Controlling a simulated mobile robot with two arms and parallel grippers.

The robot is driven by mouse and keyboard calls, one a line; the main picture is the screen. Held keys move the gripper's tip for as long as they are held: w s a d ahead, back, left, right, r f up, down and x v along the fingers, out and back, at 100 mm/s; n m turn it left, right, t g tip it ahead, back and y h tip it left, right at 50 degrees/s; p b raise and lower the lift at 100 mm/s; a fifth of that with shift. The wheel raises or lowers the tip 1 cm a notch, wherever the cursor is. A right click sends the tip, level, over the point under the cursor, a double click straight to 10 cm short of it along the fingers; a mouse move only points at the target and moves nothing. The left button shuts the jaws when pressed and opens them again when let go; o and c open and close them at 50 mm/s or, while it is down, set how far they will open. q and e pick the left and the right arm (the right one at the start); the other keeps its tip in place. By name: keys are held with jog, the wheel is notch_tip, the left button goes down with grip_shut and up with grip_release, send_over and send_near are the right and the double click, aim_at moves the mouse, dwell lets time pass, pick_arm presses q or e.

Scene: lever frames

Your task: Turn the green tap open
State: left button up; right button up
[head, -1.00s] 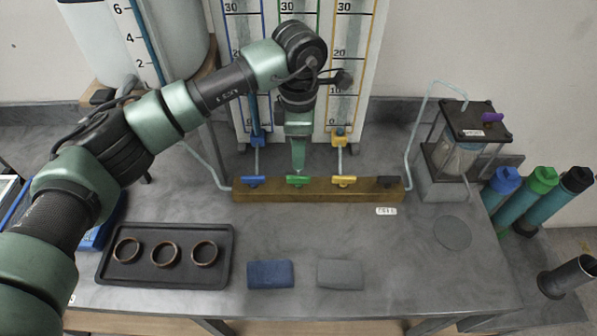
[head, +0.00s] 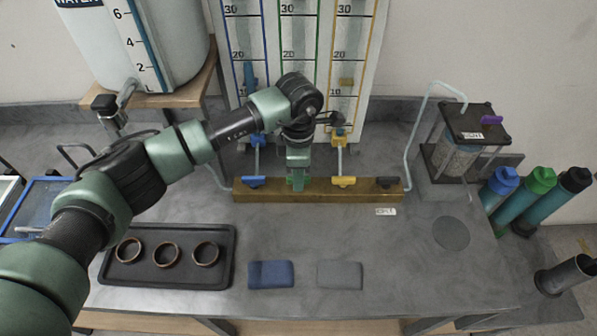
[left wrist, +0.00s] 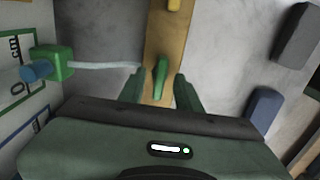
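The green tap is on the wooden bar between the blue tap and the yellow tap. Its green lever (left wrist: 161,75) shows in the left wrist view, lying roughly along the bar. My left gripper (head: 296,184) is down at the green tap and hides most of it in the head view. In the left wrist view its two fingers (left wrist: 159,92) stand on either side of the lever, with a gap on each side, so it is open. My right gripper is in neither view.
A gauge panel (head: 322,68) stands behind. A black tray (head: 190,276) with rings and two cloth-like pads (head: 271,274) lie in front.

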pick_arm(q)
grip_shut()
jog(key=n+b, duration=0.2)
jog(key=b, duration=0.1)
jog(key=shift+f+n, duration=0.2)
jog(key=shift+n, duration=0.2)
jog(key=n+b, duration=0.3)
jog(key=shift+n, duration=0.4)
jog(key=n+b, duration=0.5)
jog(key=n, duration=0.1)
jog(key=n+b, duration=0.2)
jog(key=n, duration=0.3)
jog(key=shift+r+b, duration=0.2)
jog(key=shift+b, duration=0.15)
jog(key=shift+n, duration=0.3)
grip_release()
